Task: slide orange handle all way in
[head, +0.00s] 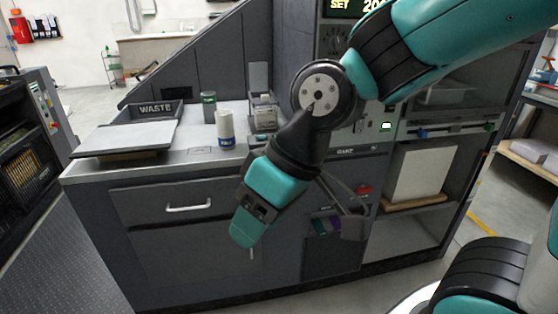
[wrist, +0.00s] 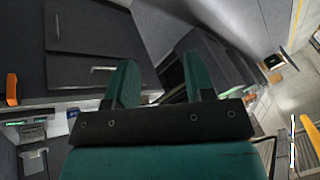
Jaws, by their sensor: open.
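An orange upright piece (wrist: 12,90), which looks like the orange handle, shows at the left edge of the wrist view, apart from my gripper. I cannot make it out in the head view, where my arm covers part of the machine. My gripper (wrist: 162,80) is open, its two teal fingers apart with nothing held between them. In the head view my gripper (head: 245,228) points down in front of the grey cabinet (head: 150,240). How far in the handle sits cannot be told.
The counter carries a WASTE tray (head: 125,137), a white-and-blue cup (head: 225,128) and a dark green canister (head: 209,107). A drawer handle (head: 188,207) sticks out of the front. Shelves (head: 415,235) stand open at right. Floor (head: 480,190) is free beyond the right side.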

